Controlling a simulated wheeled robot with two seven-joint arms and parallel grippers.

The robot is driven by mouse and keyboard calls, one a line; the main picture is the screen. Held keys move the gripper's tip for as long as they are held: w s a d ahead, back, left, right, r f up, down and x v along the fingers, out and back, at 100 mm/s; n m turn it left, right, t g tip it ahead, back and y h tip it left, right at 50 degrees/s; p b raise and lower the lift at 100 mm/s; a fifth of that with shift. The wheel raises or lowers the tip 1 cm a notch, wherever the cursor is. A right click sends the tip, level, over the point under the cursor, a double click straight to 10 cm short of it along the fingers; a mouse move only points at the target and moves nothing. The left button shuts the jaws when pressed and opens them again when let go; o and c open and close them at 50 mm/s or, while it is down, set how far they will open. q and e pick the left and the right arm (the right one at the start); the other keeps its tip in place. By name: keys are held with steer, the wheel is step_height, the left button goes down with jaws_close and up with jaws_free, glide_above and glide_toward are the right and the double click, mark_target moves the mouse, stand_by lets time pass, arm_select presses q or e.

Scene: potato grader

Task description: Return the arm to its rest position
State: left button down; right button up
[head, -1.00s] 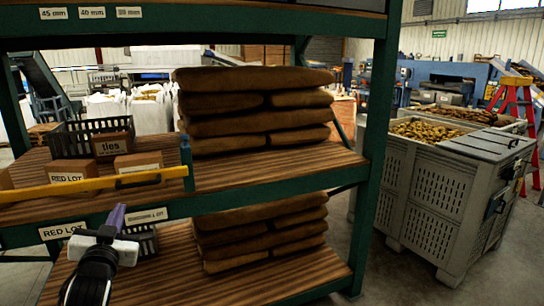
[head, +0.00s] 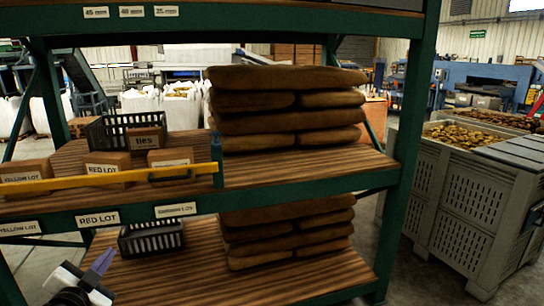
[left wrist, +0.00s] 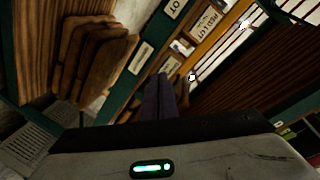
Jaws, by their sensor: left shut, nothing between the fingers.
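My left gripper (head: 104,259) shows at the lower left of the head view, its purple fingers shut with nothing between them. It is in front of the shelf rack, below the RED LOT label (head: 98,219), and appears clear of the shelves. In the left wrist view its closed fingers (left wrist: 160,97) point toward the rack, with the yellow bar (left wrist: 222,38) and lot labels beyond them. The wrist body fills the bottom of that view. My right gripper is not in view.
A yellow bar (head: 120,179) runs along the middle shelf before several cardboard boxes (head: 108,164). A black crate (head: 151,238) stands on the lower shelf. A grey potato bin (head: 470,195) stands at the right.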

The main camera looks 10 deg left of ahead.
arm_select(q)
steer(key=s+d+f+g+h, duration=0.1)
steer(key=s+d+f+g, duration=0.1)
steer(key=s+d+f, duration=0.35)
steer(key=s+d+f+g+h, duration=0.2)
steer(key=s+f, duration=0.4)
steer(key=f, duration=0.5)
steer(key=s+d+f+g+h, duration=0.1)
steer(key=s+d+f, duration=0.25)
steer(key=s, duration=0.25)
steer(key=s+d+f+g, duration=0.2)
steer(key=s+d+f, duration=0.15)
steer(key=s, duration=0.35)
steer(key=s+d+f+g+h, duration=0.1)
steer(key=s+d+f, duration=0.1)
steer(key=s+f, duration=0.35)
steer(key=d+r+n+h, duration=0.1)
steer(key=d+n, duration=0.3)
steer(key=d, duration=0.9)
steer(key=shift+s+t, duration=0.3)
steer(key=shift+s, duration=0.15)
steer(key=shift+r, duration=0.1)
